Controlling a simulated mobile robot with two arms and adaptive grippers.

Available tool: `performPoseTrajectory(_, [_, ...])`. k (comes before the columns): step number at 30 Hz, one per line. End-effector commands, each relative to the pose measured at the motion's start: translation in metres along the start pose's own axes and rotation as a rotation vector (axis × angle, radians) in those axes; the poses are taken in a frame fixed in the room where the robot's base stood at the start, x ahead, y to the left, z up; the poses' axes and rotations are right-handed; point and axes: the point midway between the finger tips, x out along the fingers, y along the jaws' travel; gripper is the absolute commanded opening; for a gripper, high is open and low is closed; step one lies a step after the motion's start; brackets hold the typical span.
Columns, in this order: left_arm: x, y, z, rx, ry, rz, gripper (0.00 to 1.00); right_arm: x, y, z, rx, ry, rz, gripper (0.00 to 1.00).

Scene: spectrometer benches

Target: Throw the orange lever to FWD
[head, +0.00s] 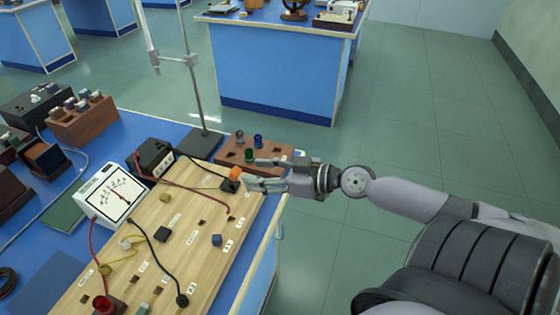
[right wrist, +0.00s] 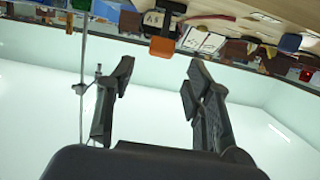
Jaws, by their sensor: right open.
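The orange lever (head: 235,173) stands on a small black base (head: 229,186) near the far right end of the pale wooden board (head: 195,205). In the right wrist view the orange lever (right wrist: 162,47) shows beyond the fingertips, between the two fingers in the picture. My right gripper (head: 257,173) comes in from the right, open and empty, with its fingers spread just right of the lever. It also shows in the right wrist view (right wrist: 160,76). I cannot read any FWD mark. My left gripper is out of view.
A brown block with coloured knobs (head: 229,157) stands close behind the lever. A white dial meter (head: 110,202), a black box (head: 152,154) and a metal stand (head: 194,90) are to the left. Red and black wires cross the board. Open floor (head: 385,110) lies right.

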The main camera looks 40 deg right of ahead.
Motion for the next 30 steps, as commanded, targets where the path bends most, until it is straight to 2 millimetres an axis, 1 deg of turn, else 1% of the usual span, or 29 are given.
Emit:
performPoseTrajectory(1, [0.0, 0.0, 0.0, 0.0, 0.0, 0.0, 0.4, -0.008, -0.001, 0.002, 0.008, -0.001, 0.002, 0.47])
performPoseTrajectory(6, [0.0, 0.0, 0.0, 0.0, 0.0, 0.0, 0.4, -0.03, 0.0, 0.001, 0.006, 0.002, 0.003, 0.47])
performPoseTrajectory(12, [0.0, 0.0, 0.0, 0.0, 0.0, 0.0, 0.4, -0.047, 0.0, 0.001, 0.003, 0.001, 0.001, 0.47])
performPoseTrajectory(18, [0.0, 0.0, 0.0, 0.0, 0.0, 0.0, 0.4, -0.052, 0.0, 0.0, 0.0, 0.001, 0.0, 0.47])
performPoseTrajectory(30, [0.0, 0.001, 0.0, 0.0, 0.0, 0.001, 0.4, -0.051, 0.0, 0.0, 0.0, 0.001, 0.0, 0.47])
